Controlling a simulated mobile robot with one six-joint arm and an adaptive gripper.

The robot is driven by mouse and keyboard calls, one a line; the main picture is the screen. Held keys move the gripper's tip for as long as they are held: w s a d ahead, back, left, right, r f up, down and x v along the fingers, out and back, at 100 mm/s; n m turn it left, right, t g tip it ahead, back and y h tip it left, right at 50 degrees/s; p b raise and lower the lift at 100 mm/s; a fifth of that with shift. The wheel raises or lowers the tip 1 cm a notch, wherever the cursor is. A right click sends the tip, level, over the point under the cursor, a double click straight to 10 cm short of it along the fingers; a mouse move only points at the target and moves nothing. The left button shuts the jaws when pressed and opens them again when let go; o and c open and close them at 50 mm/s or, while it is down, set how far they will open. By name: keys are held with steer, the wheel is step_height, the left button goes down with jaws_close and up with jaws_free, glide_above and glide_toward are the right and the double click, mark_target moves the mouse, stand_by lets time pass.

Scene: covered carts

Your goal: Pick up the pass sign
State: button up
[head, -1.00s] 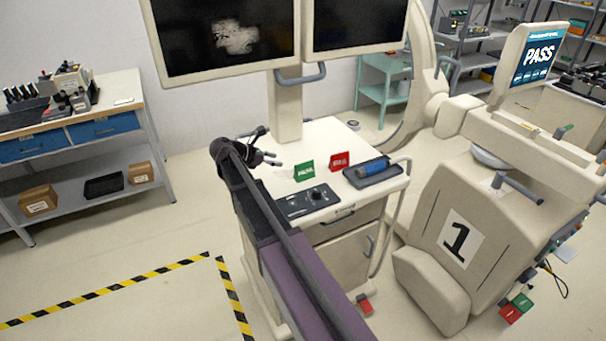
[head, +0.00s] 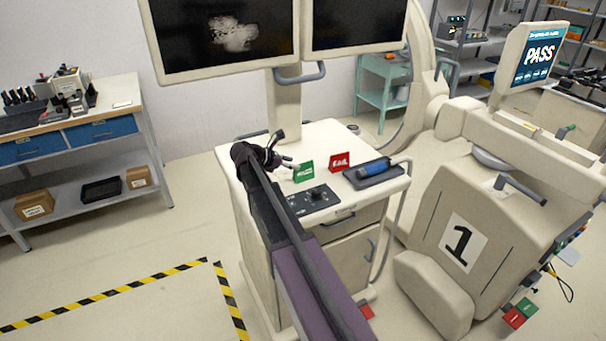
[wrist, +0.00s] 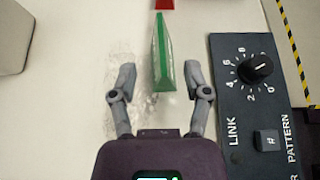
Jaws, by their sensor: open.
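The green pass sign (head: 303,170) stands upright on the cart top in the head view, beside the red sign. In the wrist view the green sign (wrist: 162,55) is seen from above, edge-on, ahead of and between the fingertips. My gripper (head: 287,163) is just left of the green sign, low over the cart top. In the wrist view my gripper (wrist: 160,80) is open, with one finger on each side of the sign's near end. I see clear gaps between the sign and both fingers.
A red FAIL sign (head: 340,162) stands right of the green sign. A black control panel (head: 313,200) with a knob lies in front of it. A tray (head: 357,180) with a blue item is at right. A monitor column (head: 287,110) rises behind.

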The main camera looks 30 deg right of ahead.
mark_target(304, 165)
steer(key=shift+b+x, duration=1.05)
steer(key=shift+x, duration=1.55)
steer(key=shift+d+r, duration=0.1)
steer(key=shift+r, duration=0.05)
jaws_close()
